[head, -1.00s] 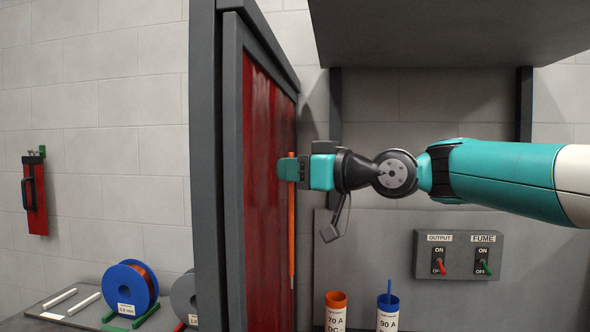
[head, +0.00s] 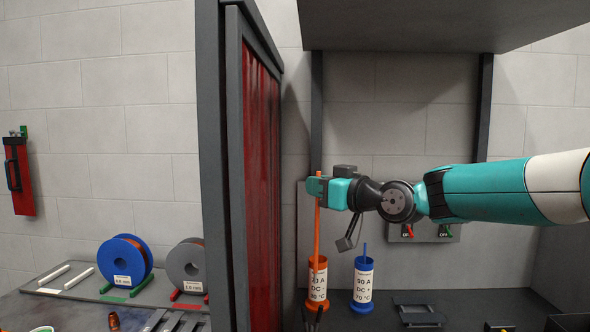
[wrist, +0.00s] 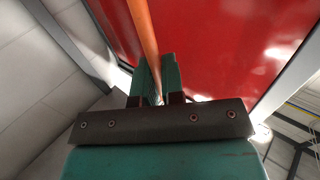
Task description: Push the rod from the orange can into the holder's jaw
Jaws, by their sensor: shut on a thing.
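My gripper (head: 318,187) is shut on the upper part of a long, thin orange rod (head: 317,230). In the wrist view, the rod (wrist: 143,30) runs up from between my teal fingers (wrist: 157,78). A dark pronged piece (head: 314,318) shows at the bottom edge, below the can; I cannot tell if it is the holder.
A blue can (head: 363,285) with a blue rod stands right of the orange can. The red curtain (head: 262,200) in its dark frame stands close on the left. A switch box (head: 423,232) is on the back wall. A dark tray (head: 418,312) lies at right.

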